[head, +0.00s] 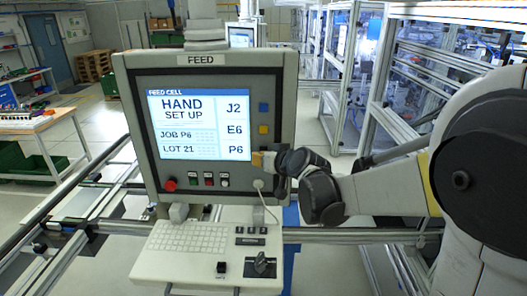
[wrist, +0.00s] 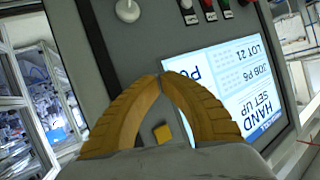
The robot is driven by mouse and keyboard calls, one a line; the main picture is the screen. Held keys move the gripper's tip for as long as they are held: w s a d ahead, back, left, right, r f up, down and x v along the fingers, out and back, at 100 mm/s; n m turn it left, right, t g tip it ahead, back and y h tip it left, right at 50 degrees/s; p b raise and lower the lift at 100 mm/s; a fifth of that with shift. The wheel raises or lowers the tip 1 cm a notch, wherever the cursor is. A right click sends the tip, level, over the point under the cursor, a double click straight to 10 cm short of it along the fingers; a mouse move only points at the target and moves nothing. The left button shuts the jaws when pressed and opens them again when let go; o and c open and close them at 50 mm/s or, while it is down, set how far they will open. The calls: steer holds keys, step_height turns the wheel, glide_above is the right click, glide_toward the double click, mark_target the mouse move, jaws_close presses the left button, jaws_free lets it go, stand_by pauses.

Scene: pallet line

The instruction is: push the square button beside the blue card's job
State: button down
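The FEED panel (head: 202,60) has a screen (head: 198,125) reading HAND SET UP, JOB P6, LOT 21. Down its right side the screen lists J2, E6 and P6. My gripper (head: 258,159) is at the panel, level with P6, covering the spot there. In the wrist view my gripper (wrist: 161,77) has its yellow fingertips together with nothing between them; the yellow button (wrist: 162,133) shows through the gap behind them. Contact cannot be told. I see no blue card.
Below the screen are a red knob (head: 169,185), several small switches and a round pale knob (head: 258,183). A keyboard shelf (head: 208,255) juts out under the panel. Metal rails run either side, and framed machinery (head: 400,80) stands at right.

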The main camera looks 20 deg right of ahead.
steer(key=shift+s, duration=0.1)
steer(key=shift+s+a, duration=0.25)
steer(key=shift+s, duration=0.55)
steer(key=shift+s+a, duration=0.3)
steer(key=shift+s, duration=0.45)
steer(key=shift+s+a, duration=0.25)
steer(key=shift+s, duration=0.55)
steer(key=s+d+f+g+h+b, duration=0.1)
steer(key=s+f+g, duration=0.2)
steer(key=s, duration=1.1)
steer(key=s+d+f+g+h, duration=0.1)
steer(key=s+f+g+h, duration=0.15)
steer(key=s, duration=1.25)
step_height(320, 180, down, 34)
steer(key=b, duration=3.3)
steer(key=shift+w+a+r+y, duration=0.25)
steer(key=shift+w+y, duration=0.1)
steer(key=shift+w, duration=0.1)
